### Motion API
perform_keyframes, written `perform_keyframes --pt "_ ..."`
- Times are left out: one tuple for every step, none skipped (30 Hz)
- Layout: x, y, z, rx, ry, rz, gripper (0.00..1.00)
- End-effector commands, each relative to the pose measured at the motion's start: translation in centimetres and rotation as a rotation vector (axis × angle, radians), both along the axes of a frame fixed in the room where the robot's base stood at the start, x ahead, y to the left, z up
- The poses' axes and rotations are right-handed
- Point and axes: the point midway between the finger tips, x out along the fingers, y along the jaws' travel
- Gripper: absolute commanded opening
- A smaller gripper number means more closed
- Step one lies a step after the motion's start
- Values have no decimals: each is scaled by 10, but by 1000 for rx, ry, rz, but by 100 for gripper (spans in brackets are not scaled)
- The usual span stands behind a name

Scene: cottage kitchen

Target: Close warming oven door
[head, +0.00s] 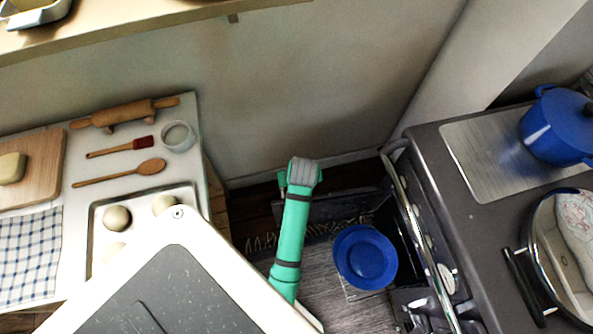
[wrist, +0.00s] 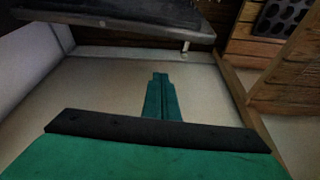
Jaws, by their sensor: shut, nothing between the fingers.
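The stove (head: 440,165) stands at the right in the head view, its front facing left. A dark panel (head: 345,206), which looks like the open warming oven door, sticks out left from the stove front. A dark slab (wrist: 120,22) with a small metal piece on its lower edge crosses the top of the wrist view; it may be the same door. My green arm reaches down beside the panel, and its end hides my gripper in the head view. In the wrist view my gripper (wrist: 160,77) is shut and empty, its fingertips apart from the slab.
A blue dish (head: 365,257) lies low beside the stove front, close right of my arm. A metal rail (head: 418,232) runs along the stove front. A blue pot (head: 557,128) stands on the stove. The left counter (head: 192,130) holds a rolling pin (head: 124,114) and utensils.

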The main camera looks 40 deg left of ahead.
Motion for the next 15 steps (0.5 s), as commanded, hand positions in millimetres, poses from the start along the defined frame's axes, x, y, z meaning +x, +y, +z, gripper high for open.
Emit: perform_keyframes --pt "1 1 -7 -2 4 -1 0" --pt "2 2 -11 -1 2 -1 0" --pt "2 3 -17 -2 4 -1 0" --pt "4 5 -22 -2 3 -1 0" --pt "5 6 -27 -2 3 -1 0" --pt "7 8 -34 -1 3 -2 0" --pt "8 9 -39 -2 4 -2 0" --pt "9 11 -44 -1 3 -2 0" --pt "10 12 -51 -1 3 -2 0" --pt "11 14 -55 -1 3 -2 0" --pt "12 15 -59 -1 3 -2 0" --pt "13 16 -65 -1 3 -2 0" --pt "14 18 -69 -1 3 -2 0" --pt "15 19 -73 -1 2 -1 0" --pt "16 20 -78 -2 3 -1 0"
